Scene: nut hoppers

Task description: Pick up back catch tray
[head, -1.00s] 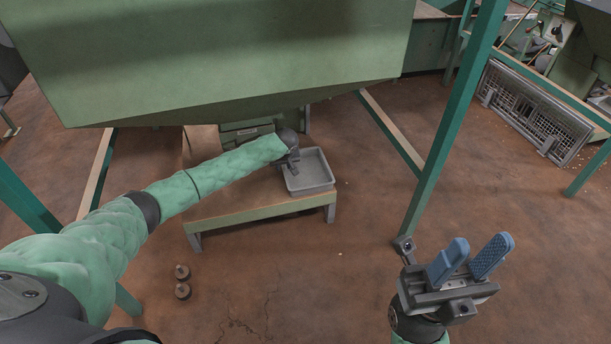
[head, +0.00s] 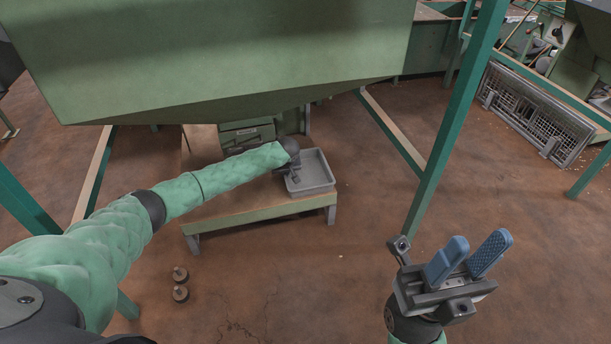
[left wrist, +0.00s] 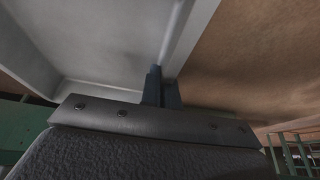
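The grey catch tray (head: 322,186) sits on a low wooden-topped bench under the big green hopper in the head view. In the left wrist view its wall (left wrist: 178,40) runs down between my left gripper's fingers (left wrist: 162,86). One finger is inside the tray and one outside, close together on the rim. In the head view my left gripper (head: 295,178) is at the tray's left side, partly hidden by its own wrist. My right gripper (head: 482,246) is open and empty, away from the tray at lower right.
The green hopper (head: 220,60) hangs over the bench (head: 250,206). A green post (head: 450,120) stands right of the tray. Two small round brown pieces (head: 180,284) are on the floor at lower left. A metal grate (head: 535,115) lies at right.

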